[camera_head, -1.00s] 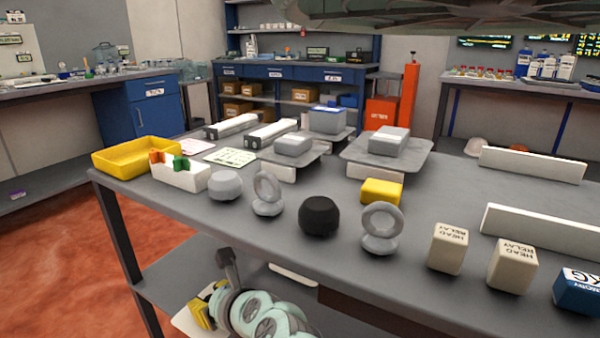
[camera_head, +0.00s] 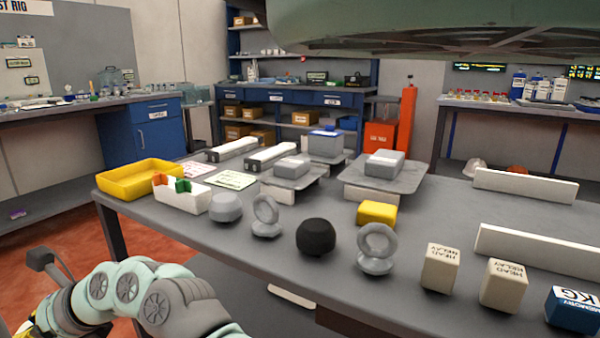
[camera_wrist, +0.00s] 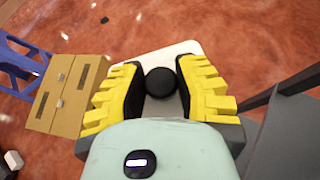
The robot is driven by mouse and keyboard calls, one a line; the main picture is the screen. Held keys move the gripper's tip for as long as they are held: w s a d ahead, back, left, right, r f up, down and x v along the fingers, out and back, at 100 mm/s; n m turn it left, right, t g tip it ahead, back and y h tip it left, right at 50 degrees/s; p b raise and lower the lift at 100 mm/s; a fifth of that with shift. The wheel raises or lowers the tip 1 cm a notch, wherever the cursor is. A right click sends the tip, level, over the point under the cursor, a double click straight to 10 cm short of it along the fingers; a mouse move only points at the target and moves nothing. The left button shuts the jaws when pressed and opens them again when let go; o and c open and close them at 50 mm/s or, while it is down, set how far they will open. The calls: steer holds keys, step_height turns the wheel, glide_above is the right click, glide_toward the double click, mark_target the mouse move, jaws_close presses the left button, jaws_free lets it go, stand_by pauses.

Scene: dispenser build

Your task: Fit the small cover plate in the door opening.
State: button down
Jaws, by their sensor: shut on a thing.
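In the wrist view my gripper (camera_wrist: 162,80) has its yellow ribbed fingers closed around a round black knob (camera_wrist: 160,81). A white plate (camera_wrist: 194,47) shows behind the knob, partly hidden by the fingers; it looks like the small cover plate. It is above the reddish floor, beside the table. In the head view my arm is at the lower left, in front of the table; only a bit of yellow from the gripper shows at the left edge, and the plate is not visible there. I cannot make out a door opening in any view.
The grey table (camera_head: 245,255) holds a yellow tray (camera_head: 140,178), a black rounded part (camera_head: 317,237), grey ring parts, cream relay blocks (camera_head: 441,268) and a yellow block (camera_head: 377,212). In the wrist view a tan box (camera_wrist: 68,92) stands left and a dark table leg (camera_wrist: 262,97) right.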

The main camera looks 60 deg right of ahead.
steer(key=w+a+r+n+g+y, duration=0.2)
steer(key=w+a+r+n+y, duration=0.1)
steer(key=w+a, duration=0.3)
step_height(320, 180, up, 71)
steer(key=s+a+p, duration=0.1)
steer(key=p, duration=7.5)
steer(key=shift+s+a+f+h, duration=0.15)
steer(key=shift+s+f+h, duration=0.05)
steer(key=shift+s+h, duration=0.1)
steer(key=shift+f, duration=0.1)
